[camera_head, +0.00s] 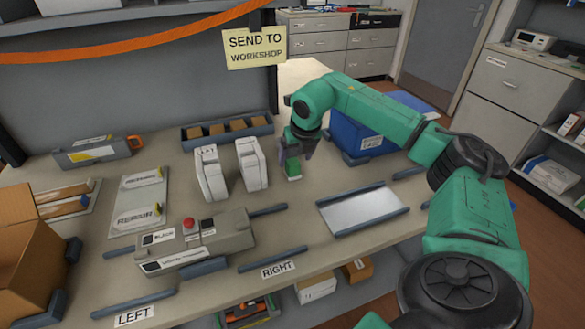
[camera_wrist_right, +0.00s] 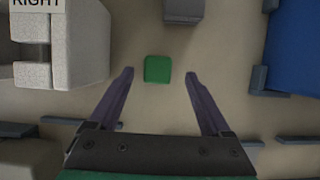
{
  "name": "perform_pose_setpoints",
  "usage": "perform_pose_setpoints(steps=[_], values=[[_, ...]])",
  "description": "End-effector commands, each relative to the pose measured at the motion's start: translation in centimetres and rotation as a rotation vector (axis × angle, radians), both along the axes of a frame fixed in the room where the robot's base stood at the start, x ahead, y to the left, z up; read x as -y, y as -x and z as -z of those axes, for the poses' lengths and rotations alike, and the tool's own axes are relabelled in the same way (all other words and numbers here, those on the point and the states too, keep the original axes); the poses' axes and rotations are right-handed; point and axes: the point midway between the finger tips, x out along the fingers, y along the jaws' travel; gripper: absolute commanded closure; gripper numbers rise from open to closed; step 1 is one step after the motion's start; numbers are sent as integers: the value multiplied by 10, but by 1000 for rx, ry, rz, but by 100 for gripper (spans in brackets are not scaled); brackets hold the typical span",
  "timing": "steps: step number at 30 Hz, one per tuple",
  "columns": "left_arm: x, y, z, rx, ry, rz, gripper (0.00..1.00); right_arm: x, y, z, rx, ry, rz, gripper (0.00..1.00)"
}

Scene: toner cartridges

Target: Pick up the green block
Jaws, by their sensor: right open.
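The green block (camera_wrist_right: 157,69) lies on the table. In the wrist view it sits between the tips of my right gripper (camera_wrist_right: 158,76), with a gap on either side. My right gripper is open and empty, and its fingers point down at the block. In the head view the right gripper (camera_head: 297,152) hangs over the table to the right of the two white cartridges, with the green block (camera_head: 293,168) showing just below it, partly hidden by the fingers. My left gripper is not in view.
White cartridges (camera_head: 210,174) (camera_head: 252,164) stand close left of the gripper. A blue bin (camera_head: 352,137) is behind right, and a dark tray of brown blocks (camera_head: 228,132) behind left. A grey device with a red button (camera_head: 195,242) and a silver tray (camera_head: 362,208) stand nearer the front.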

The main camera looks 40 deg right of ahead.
Motion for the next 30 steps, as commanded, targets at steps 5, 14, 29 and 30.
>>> perform_pose_setpoints(steps=[5, 14, 29, 30], values=[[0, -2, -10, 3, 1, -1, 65, 1, -12, 31, -3, -2, -1, 18], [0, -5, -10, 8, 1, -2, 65, 3, -16, 42, -1, 0, -2, 21], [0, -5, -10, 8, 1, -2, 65, 3, -17, 39, 1, -1, -2, 100], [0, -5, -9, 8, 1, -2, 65, 3, -17, 37, 2, -1, -2, 100]])
